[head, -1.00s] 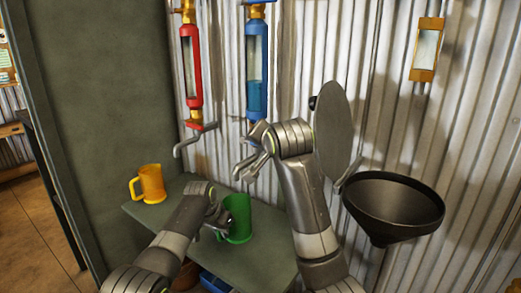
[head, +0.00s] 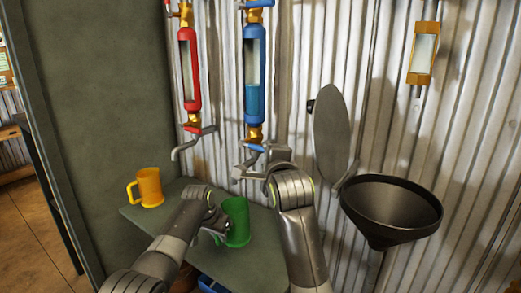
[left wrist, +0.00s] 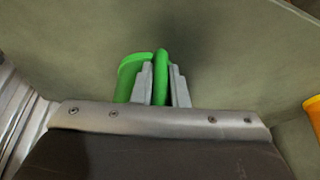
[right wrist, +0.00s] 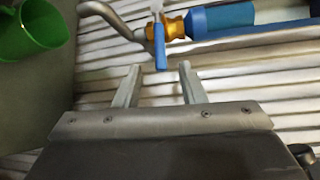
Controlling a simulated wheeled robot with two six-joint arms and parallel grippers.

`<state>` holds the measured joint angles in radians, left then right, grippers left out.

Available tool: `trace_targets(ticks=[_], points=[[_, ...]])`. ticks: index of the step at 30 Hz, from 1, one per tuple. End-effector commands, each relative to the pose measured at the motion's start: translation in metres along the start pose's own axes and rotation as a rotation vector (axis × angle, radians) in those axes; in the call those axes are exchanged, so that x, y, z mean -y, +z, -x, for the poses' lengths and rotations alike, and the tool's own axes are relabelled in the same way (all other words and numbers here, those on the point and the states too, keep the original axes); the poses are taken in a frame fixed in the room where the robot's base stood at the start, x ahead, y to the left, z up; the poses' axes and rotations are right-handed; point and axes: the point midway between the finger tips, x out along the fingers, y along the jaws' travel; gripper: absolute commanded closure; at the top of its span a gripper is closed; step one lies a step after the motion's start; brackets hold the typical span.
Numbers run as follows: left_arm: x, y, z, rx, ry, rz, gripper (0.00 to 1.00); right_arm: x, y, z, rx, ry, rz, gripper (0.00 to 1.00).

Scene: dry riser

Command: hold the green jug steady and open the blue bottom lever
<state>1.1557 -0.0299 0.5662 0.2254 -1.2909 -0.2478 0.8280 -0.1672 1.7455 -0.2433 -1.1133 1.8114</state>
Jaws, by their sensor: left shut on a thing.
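The green jug (head: 237,222) stands upright on the grey-green shelf, under the blue tube. My left gripper (head: 218,226) is shut on its handle (left wrist: 160,75); the left wrist view shows the handle between the fingers and the jug body (left wrist: 130,76) beside them. The blue bottom lever (head: 256,147) is at the foot of the blue tube (head: 255,70). My right gripper (right wrist: 158,72) is open and empty just short of this lever, which shows in the right wrist view (right wrist: 160,46) ahead of the gap between the fingertips. In the head view, the gripper partly hides the spout.
The shelf (head: 262,262) also carries a yellow mug (head: 148,187) at left. A red tube (head: 189,70) with its own spout hangs left of the blue one. A black funnel (head: 392,212) with a raised grey disc-shaped lid (head: 331,133) is to the right.

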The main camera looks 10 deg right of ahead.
Motion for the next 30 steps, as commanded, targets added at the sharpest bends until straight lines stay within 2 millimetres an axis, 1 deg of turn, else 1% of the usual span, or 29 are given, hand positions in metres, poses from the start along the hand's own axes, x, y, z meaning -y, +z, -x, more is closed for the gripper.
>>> trace_targets(ticks=[1,6,18,24,30], points=[[0.0,0.0,0.0,0.0,0.0,0.0,1.0,0.0,-0.001,-0.008,-0.002,0.003,0.003,0.63],[0.0,0.0,0.0,-0.001,0.0,0.0,1.0,0.0,-0.001,-0.032,-0.002,0.003,0.003,0.63],[0.0,0.0,0.0,0.0,0.0,0.0,1.0,0.0,-0.001,-0.081,-0.002,0.002,0.003,0.63],[0.0,0.0,0.0,0.0,0.0,0.0,1.0,0.0,-0.001,-0.095,-0.002,0.002,0.002,0.63],[0.0,0.0,0.0,0.0,0.0,0.0,1.0,0.0,-0.001,-0.099,-0.001,0.0,0.002,0.63]])
